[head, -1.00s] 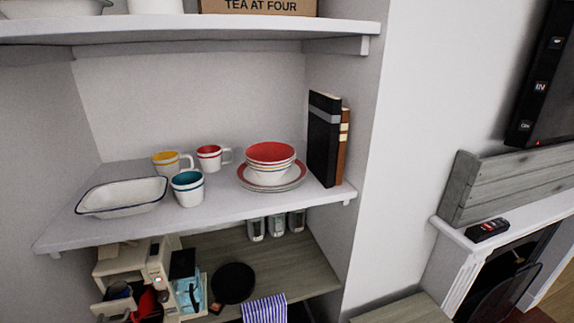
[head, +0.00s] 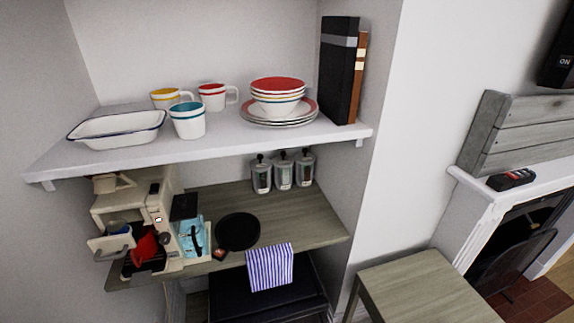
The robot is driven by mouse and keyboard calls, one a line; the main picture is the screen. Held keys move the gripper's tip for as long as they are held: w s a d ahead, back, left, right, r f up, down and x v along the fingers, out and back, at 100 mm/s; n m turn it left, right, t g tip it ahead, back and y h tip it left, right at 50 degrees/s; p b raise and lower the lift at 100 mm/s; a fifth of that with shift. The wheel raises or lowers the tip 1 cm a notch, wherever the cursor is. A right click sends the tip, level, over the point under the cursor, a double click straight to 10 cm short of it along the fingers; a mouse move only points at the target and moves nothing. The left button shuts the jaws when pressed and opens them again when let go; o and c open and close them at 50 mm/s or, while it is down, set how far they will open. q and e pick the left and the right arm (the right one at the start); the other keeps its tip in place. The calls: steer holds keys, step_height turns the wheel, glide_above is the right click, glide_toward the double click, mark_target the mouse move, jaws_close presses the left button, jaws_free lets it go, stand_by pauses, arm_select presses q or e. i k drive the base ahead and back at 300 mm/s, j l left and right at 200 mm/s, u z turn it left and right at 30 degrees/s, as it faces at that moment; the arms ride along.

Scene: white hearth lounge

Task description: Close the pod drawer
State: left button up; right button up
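A cream coffee machine (head: 160,222) stands at the left end of the wooden counter, below the white shelf. On its left side a small cream drawer (head: 110,246) with a grey handle sticks out toward me, and it looks open. Something dark blue and round (head: 117,229) shows in the drawer; I cannot tell its contents clearly. A red item (head: 146,245) sits right beside the drawer, at the machine's front. Neither of my grippers is in view.
A blue packet (head: 192,238), a black round plate (head: 237,231) and a striped towel (head: 270,267) are on or at the counter (head: 310,225). The white shelf (head: 215,146) with mugs and bowls overhangs the machine. A wooden table (head: 425,288) stands at lower right.

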mark_target(123, 242)
steer(key=u, duration=1.45)
